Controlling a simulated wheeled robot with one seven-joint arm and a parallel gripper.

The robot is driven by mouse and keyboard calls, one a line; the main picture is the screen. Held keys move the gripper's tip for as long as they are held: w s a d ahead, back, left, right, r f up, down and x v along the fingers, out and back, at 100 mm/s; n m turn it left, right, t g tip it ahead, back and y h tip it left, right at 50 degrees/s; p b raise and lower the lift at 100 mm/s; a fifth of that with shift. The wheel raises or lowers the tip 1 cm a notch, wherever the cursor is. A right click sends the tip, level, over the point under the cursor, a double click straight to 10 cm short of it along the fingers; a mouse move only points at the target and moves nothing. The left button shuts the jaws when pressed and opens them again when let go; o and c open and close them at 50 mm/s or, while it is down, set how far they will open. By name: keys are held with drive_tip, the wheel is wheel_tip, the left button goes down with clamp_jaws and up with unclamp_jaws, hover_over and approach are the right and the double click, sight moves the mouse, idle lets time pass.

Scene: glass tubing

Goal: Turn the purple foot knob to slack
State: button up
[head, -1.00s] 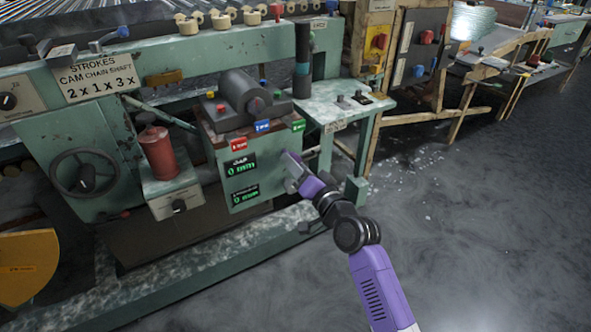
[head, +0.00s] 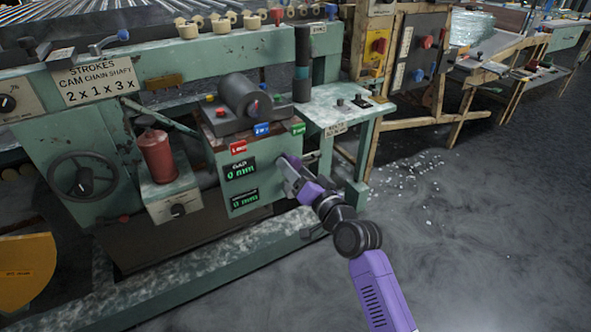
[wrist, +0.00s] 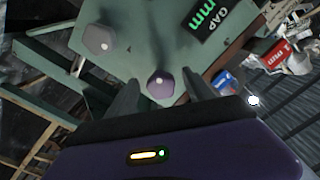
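The purple foot knob (wrist: 160,83) is a small faceted knob with a pale dot on the green panel, seen in the middle of the wrist view. My gripper (wrist: 159,79) is open, with one dark finger on each side of the knob in that view. I see a gap beside the knob, and cannot tell whether the fingertips reach past its face. In the head view my gripper (head: 287,172) is at the right side of the green box, and a bit of purple at its tip is mostly hidden by it.
A grey knob (wrist: 97,40) sits on the same panel, up and left in the wrist view. The box has a GAP display (head: 241,170) and red (head: 238,148), blue (head: 262,129) and green (head: 298,128) labels. A green post (head: 357,193) stands right of my gripper. The floor at right is open.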

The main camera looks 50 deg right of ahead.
drive_tip(key=p+v, duration=0.1)
drive_tip(key=v, duration=0.6)
drive_tip(key=shift+s, duration=0.4)
drive_tip(key=shift+a, duration=0.1)
drive_tip(key=shift+r, duration=0.1)
